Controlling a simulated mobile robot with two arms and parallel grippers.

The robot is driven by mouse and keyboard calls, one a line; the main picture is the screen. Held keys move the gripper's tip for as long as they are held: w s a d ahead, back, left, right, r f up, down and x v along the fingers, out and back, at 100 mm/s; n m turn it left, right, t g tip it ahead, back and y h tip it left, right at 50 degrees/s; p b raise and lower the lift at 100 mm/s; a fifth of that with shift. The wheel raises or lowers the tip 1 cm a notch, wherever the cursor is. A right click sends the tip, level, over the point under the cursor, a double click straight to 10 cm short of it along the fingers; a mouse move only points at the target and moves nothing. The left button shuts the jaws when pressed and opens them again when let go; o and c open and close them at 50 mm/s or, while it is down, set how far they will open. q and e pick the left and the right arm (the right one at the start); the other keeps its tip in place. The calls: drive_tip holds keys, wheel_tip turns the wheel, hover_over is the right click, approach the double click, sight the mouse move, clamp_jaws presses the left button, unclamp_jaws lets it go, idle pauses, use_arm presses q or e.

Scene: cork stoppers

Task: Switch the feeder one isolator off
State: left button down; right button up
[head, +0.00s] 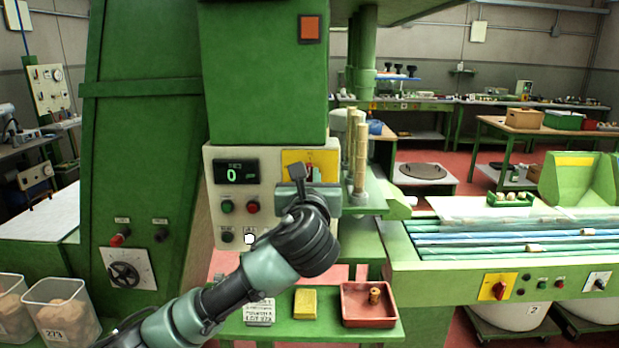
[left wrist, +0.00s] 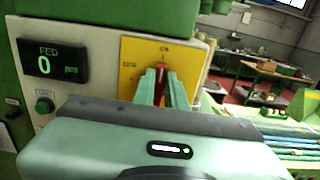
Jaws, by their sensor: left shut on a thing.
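The isolator is a red handle (left wrist: 161,77) on a yellow plate (left wrist: 137,50), on the pale panel of the green machine. In the left wrist view the handle stands about upright, toward the mark at the top of the plate; a mark reading OFF is at the plate's left. The yellow plate also shows in the head view (head: 293,158), partly hidden by my gripper. My left gripper (head: 309,172) is shut on the handle; its two fingers (left wrist: 163,86) sit either side of it. My right gripper is out of view.
Beside the plate is a display (head: 233,172) reading 0, with green and red buttons below. A red tray (head: 350,316) with a small brown piece and a yellow block (head: 305,303) lie below. Another red-and-yellow switch (head: 497,287) is on the bench at right.

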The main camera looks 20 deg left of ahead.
use_arm(q)
drive_tip(key=shift+s+a+f+n+p, duration=0.1)
drive_tip(key=shift+a+f+n+p, duration=0.3)
drive_tip(key=shift+n, duration=2.6)
drive_tip(key=shift+s+a+f+n+p, duration=0.2)
drive_tip(key=shift+n+p, duration=0.3)
drive_tip(key=shift+n, duration=2.5)
drive_tip(key=shift+w+a+f+n+p, duration=0.1)
drive_tip(key=shift+a+f+n+p, duration=0.25)
drive_tip(key=shift+n, duration=2.65)
drive_tip(key=shift+d, duration=0.1)
drive_tip(key=c, duration=1.4)
unclamp_jaws()
drive_tip(key=shift+c, duration=0.2)
